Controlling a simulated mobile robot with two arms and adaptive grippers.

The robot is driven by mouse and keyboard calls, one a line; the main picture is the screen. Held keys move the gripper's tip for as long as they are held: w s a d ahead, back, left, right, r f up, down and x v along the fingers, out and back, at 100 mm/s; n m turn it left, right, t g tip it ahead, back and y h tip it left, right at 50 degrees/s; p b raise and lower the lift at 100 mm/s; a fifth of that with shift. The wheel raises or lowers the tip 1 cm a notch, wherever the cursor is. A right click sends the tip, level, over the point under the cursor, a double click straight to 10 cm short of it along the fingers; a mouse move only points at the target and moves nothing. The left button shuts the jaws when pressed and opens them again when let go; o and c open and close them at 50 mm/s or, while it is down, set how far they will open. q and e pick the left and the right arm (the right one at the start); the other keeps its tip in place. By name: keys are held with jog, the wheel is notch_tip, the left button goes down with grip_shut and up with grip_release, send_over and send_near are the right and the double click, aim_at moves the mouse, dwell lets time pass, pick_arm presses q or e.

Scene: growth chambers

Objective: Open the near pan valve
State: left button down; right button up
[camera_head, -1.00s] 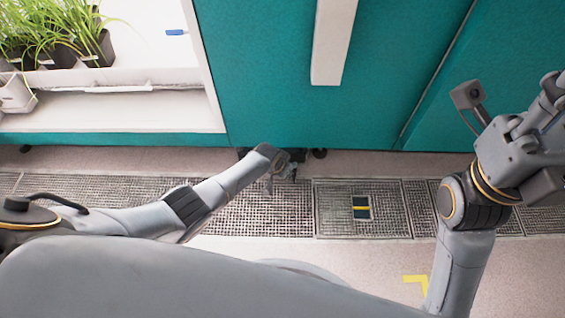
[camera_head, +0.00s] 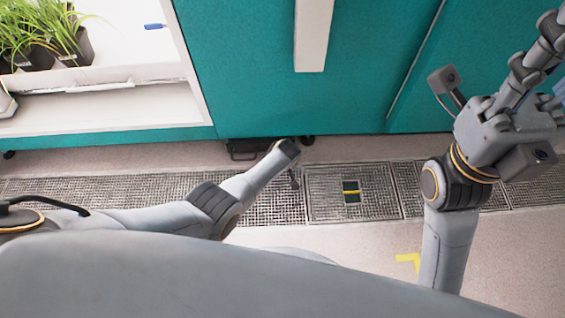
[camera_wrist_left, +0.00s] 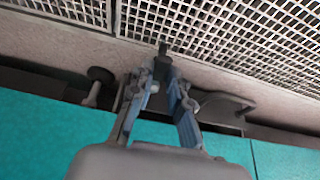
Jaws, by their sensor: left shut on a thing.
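My left gripper (camera_wrist_left: 165,72) is shut on a small dark part, which looks like the valve handle (camera_wrist_left: 163,48), at its fingertips in the left wrist view. Its fingers reach past the bottom edge of the teal chamber, above the floor strip. The dark pan (camera_head: 242,149) shows under the chamber, left of my left wrist in the head view; the fingers hide part of that area in the wrist view. The valve body cannot be made out clearly. My right gripper (camera_head: 535,62) is raised at the upper right, away from the pan; its fingertips are unclear.
The teal chamber front (camera_head: 255,70) stands close beyond my left arm, with a long pale handle (camera_head: 313,35). A shelf with potted grass (camera_head: 65,40) is at the upper left. Metal grating (camera_head: 380,192) runs along the floor. A small caster (camera_head: 307,141) is beside my left wrist.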

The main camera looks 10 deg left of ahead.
dwell(0.3)
pick_arm(q)
jog(key=c, duration=1.5)
grip_release()
jog(key=shift+d, duration=0.1)
jog(key=shift+c, duration=0.2)
jog(key=v, duration=1.2)
jog(key=shift+w, duration=0.15)
